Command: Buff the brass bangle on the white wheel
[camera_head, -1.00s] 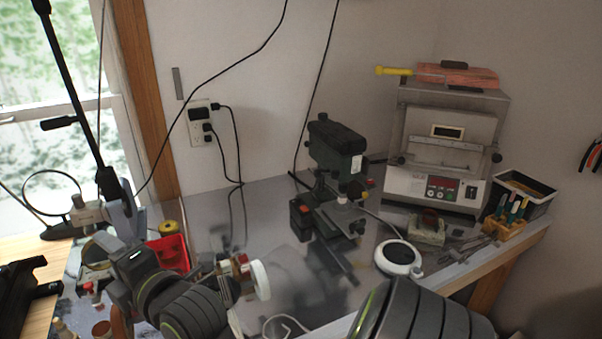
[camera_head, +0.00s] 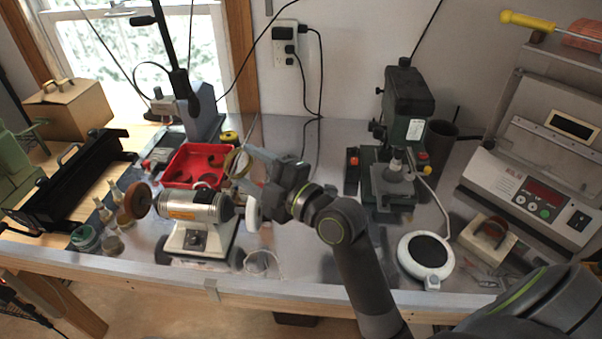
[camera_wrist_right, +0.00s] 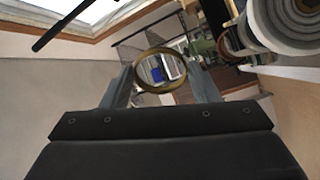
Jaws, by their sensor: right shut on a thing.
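The brass bangle (camera_head: 229,160) is a thin gold ring held behind the buffing machine, above and slightly left of the white wheel. My right gripper (camera_head: 245,170) is shut on it; the right wrist view shows the bangle (camera_wrist_right: 160,90) between both fingertips (camera_wrist_right: 160,75), its opening facing the camera. The white wheel (camera_head: 252,213) is on the right end of the silver buffing machine (camera_head: 195,207). It also appears at the upper right of the wrist view (camera_wrist_right: 275,30), apart from the bangle. My left gripper is not in view.
A brown wheel (camera_head: 138,200) is on the machine's left end. A red tray (camera_head: 190,152) stands just behind. A drill press (camera_head: 405,150), a round white plate (camera_head: 425,250) and a kiln (camera_head: 530,195) stand to the right. Bench between machine and press is mostly clear.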

